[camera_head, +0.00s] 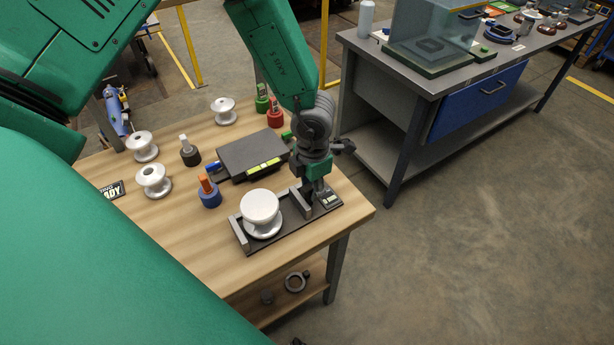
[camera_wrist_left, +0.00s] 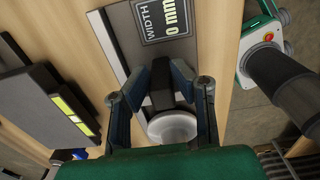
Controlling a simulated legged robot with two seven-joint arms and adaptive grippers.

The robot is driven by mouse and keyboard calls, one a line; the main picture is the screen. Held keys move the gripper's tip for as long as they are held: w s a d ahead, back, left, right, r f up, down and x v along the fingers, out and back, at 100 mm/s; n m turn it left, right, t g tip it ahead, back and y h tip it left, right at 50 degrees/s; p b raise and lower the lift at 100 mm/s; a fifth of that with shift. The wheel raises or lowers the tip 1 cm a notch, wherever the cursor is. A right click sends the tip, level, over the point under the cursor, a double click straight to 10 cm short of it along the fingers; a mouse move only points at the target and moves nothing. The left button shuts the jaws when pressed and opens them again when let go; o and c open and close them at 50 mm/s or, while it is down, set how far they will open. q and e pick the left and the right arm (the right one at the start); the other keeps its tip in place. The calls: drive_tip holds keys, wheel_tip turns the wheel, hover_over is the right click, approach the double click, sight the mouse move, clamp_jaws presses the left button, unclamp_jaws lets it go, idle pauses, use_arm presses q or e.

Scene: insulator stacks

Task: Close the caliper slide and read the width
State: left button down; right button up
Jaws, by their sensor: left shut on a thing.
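The caliper (camera_head: 285,230) lies along the front of the wooden table, with a fixed jaw (camera_head: 238,233) at its left end and a slide jaw (camera_head: 299,203) nearer its right end. A white insulator (camera_head: 260,208) stands between the jaws. A gap shows between it and the slide jaw. My left gripper (camera_head: 313,187) is over the right part of the caliper. In the left wrist view its fingers (camera_wrist_left: 162,95) are shut on the dark slide handle (camera_wrist_left: 161,85). The display (camera_wrist_left: 165,20) shows "WIDTH" and "0 mm", partly cut off. My right gripper is not seen.
A dark flat case (camera_head: 250,155) lies behind the caliper. Blue (camera_head: 209,194), black (camera_head: 190,155) and red (camera_head: 275,117) round-based items and more white insulators (camera_head: 154,180) stand around it. A grey bench (camera_head: 410,75) is at right, across open floor.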

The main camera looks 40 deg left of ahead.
sight(299, 198)
use_arm(q)
drive_tip(key=shift+s+d+f, duration=0.1)
drive_tip(key=shift+s, duration=0.1)
drive_tip(key=shift+s+a, duration=0.55)
drive_tip(key=shift+a, duration=0.05)
drive_tip(key=shift+s+d+b, duration=0.1)
drive_tip(key=shift+s+b, duration=0.2)
drive_tip(key=shift+b, duration=0.1)
drive_tip(key=shift+s+a, duration=0.3)
drive_tip(key=shift+s, duration=0.15)
drive_tip(key=shift+s+a+b, duration=0.35)
drive_tip(key=shift+s+b, duration=0.5)
drive_tip(key=c, duration=1.3)
unclamp_jaws()
